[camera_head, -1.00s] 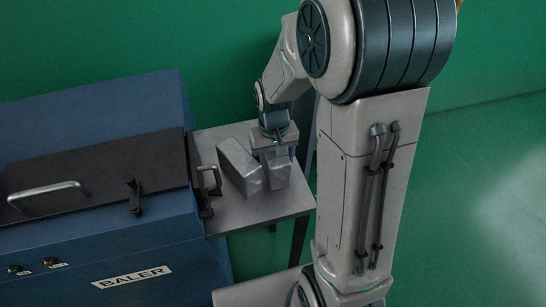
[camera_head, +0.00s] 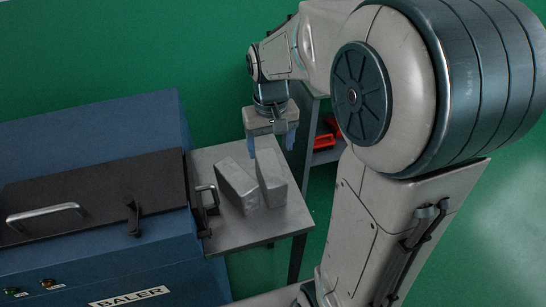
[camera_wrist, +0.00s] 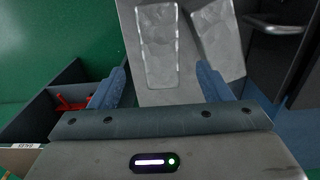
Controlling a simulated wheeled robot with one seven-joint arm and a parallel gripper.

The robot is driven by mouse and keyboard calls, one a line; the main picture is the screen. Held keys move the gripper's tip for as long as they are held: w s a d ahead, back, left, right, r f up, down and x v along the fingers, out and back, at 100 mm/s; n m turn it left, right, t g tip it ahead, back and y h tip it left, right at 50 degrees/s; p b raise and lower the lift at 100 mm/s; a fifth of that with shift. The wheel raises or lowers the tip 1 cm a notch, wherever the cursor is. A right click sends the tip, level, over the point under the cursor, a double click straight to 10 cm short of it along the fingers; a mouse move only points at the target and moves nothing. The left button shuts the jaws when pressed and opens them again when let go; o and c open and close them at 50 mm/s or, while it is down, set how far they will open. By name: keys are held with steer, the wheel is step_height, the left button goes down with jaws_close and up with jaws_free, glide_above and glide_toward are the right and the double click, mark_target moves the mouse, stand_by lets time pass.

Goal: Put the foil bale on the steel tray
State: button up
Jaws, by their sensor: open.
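Two grey foil bales lie side by side on the grey steel tray (camera_head: 285,222) beside the baler. The left bale (camera_head: 238,187) is nearer the baler, and the right bale (camera_head: 270,178) is farther from it. Both appear apart from each other at their near ends. In the wrist view, the bale farther from the baler (camera_wrist: 158,45) lies ahead between the fingertips, and the other bale (camera_wrist: 212,30) is to its right. My gripper (camera_head: 271,145) is open and empty, above and behind the right bale. Its two blue fingers also show in the wrist view (camera_wrist: 163,75).
The blue baler (camera_head: 100,265) with its black lid and latch handle (camera_head: 207,196) stands directly left of the tray. A dark shelf unit holding red items (camera_head: 325,141) stands behind the tray to the right. The green wall is behind.

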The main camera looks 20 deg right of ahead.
steer(key=s+r+t, duration=0.1)
steer(key=s+t, duration=0.1)
steer(key=s, duration=1)
steer(key=shift+s+t, duration=0.3)
steer(key=shift+s, duration=0.1)
steer(key=shift+w+p+v, duration=0.25)
steer(key=shift+p+v, duration=0.85)
steer(key=shift+v, duration=0.1)
steer(key=shift+d, duration=0.1)
